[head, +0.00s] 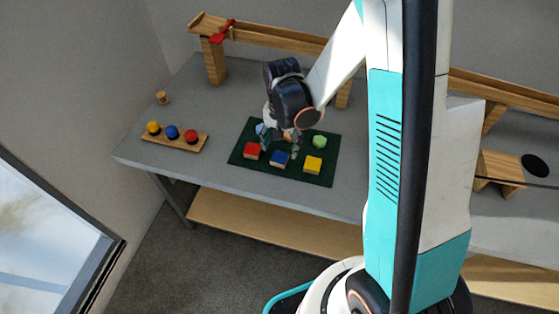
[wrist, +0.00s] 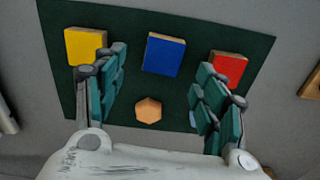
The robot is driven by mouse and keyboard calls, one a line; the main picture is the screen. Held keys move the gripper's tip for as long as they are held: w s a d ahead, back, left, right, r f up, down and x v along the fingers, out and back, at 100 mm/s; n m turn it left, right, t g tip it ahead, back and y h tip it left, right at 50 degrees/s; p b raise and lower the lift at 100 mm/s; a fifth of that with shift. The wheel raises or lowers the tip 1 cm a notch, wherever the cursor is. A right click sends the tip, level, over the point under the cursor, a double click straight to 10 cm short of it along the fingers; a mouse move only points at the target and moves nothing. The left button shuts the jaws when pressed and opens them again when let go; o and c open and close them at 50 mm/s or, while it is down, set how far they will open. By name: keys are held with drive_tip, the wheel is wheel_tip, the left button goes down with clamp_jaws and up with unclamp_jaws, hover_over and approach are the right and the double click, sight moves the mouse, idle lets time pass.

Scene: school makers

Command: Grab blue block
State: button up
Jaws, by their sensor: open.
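The blue block (head: 279,158) lies on the dark green mat (head: 240,157), between the red block (head: 252,151) and the yellow block (head: 313,164). In the wrist view the blue block (wrist: 164,55) is at the upper middle, ahead of and between my fingers. My gripper (head: 281,150) is over the mat; it also shows in the wrist view (wrist: 161,68), open and empty. Its fingers are wide apart, and no contact with the blue block shows. An orange hexagonal piece (wrist: 148,110) lies between the fingers, nearer to the palm.
A green piece (head: 320,142) lies on the mat; a light blue piece is partly hidden by my gripper. A wooden holder (head: 174,143) with yellow, blue and red balls stands left. A wooden ramp (head: 265,37) runs along the back. Grey table (head: 215,120) is clear left of the mat.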

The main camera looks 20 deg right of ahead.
sight(280, 157)
drive_tip(key=f+b, duration=0.2)
drive_tip(key=f, duration=0.3)
drive_tip(key=shift+a+f+b, duration=0.15)
drive_tip(key=shift+a+b, duration=0.05)
drive_tip(key=shift+b, duration=0.1)
drive_tip(key=c, duration=1)
